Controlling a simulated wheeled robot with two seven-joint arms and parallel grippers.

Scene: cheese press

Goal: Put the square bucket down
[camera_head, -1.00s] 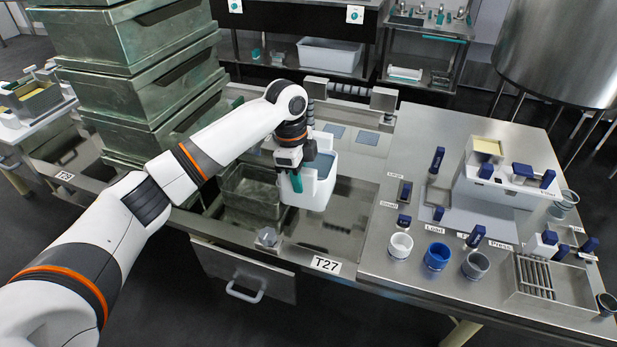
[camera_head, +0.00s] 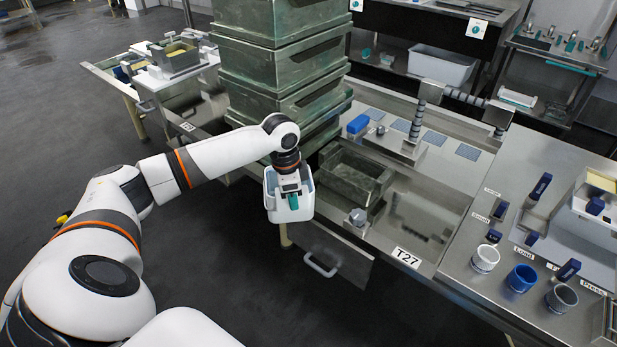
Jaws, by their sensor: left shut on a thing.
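The square bucket (camera_head: 303,209) is a white, open-topped container in the camera_head view, left of centre. My left gripper (camera_head: 291,198) is shut on it and holds it in the air, in front of the table's front-left edge. The bucket looks roughly upright. The fingers reach down at the bucket's near side, and the wrist hides part of its opening. My right gripper is not in view.
Green bins (camera_head: 290,62) are stacked at the table's back left. A sunken green tub (camera_head: 345,190) lies right of the bucket. Cups, including a blue cup (camera_head: 521,278), stand at the right.

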